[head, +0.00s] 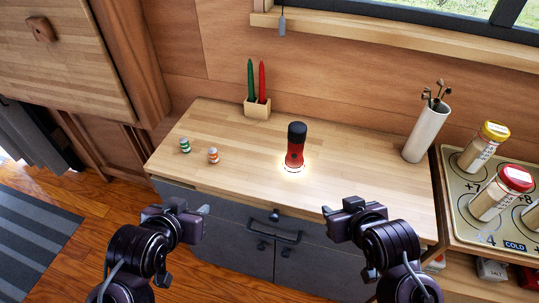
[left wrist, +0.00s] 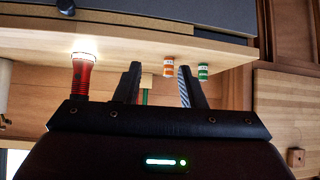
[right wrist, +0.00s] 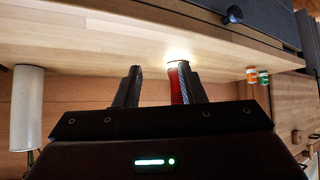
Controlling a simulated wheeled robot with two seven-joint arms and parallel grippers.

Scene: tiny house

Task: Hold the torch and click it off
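The torch (head: 295,147), red with a black top end, stands upright on the wooden counter, lens down, with a bright glow at its base. It also shows in the left wrist view (left wrist: 82,75), lit, and in the right wrist view (right wrist: 178,82), partly hidden behind a finger. My left gripper (head: 205,210) is in front of the counter's front edge, left of the torch, its fingers apart and empty (left wrist: 157,85). My right gripper (head: 328,210) is in front of the edge, nearer the torch, its fingers apart and empty (right wrist: 156,88). Neither touches the torch.
Two small jars (head: 213,155) stand at the counter's left. A wooden holder (head: 257,108) with green and red candles stands at the back. A white vase (head: 427,134) stands at the right, beside a tray (head: 460,215) with jars. The counter around the torch is clear.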

